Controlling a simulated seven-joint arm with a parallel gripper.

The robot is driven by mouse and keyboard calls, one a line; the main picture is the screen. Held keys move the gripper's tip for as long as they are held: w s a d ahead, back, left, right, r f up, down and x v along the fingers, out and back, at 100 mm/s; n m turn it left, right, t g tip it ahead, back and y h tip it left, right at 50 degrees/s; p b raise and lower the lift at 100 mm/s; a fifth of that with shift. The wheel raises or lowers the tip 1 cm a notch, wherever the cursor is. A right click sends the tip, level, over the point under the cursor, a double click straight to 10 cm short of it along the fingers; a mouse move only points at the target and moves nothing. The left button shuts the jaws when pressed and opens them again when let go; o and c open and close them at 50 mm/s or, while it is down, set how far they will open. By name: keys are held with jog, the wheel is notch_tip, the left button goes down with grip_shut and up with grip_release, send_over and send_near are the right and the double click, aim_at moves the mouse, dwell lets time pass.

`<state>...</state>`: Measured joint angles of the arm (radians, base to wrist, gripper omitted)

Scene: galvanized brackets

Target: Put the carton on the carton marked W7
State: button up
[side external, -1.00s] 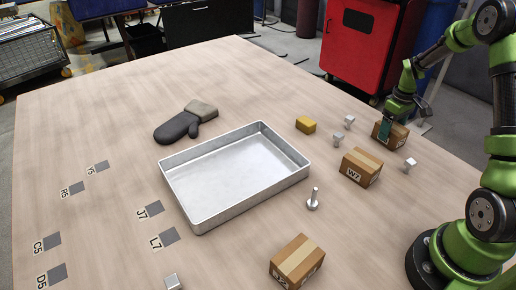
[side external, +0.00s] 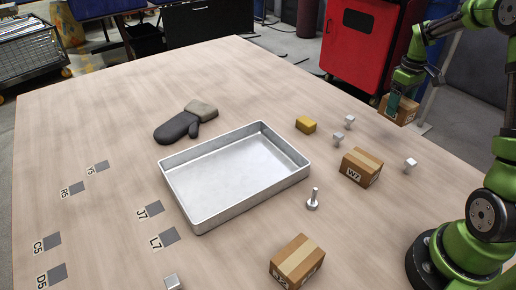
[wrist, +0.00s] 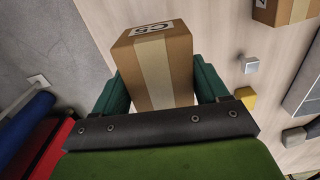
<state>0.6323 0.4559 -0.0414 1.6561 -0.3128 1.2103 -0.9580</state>
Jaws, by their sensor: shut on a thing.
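My gripper (side external: 393,103) is shut on a brown carton (side external: 401,110) and holds it above the table's far right edge. In the wrist view the held carton (wrist: 160,65) sits between the green fingers, with a tape strip and a white label that seems to read C5. The carton marked W7 (side external: 362,167) stands on the table, nearer the camera and left of my gripper. Its top is bare. Part of a carton, probably that one, shows at the top right of the wrist view (wrist: 285,10).
Another carton (side external: 297,262) stands at the front. Small metal brackets (side external: 410,164) and a yellow block (side external: 306,124) lie around W7. A dark mitt (side external: 180,127) lies behind the tray. The left table is mostly clear.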

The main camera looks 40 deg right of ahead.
jog(key=w+a+r+n, duration=0.2)
jog(key=a+r, duration=0.3)
jog(key=a, duration=0.3)
jog(key=m, duration=0.1)
send_over(364, 159)
notch_tip(364, 159, down, 8)
jog(key=shift+a+f, duration=0.1)
jog(key=shift+f, duration=0.1)
jog(key=o, duration=1.2)
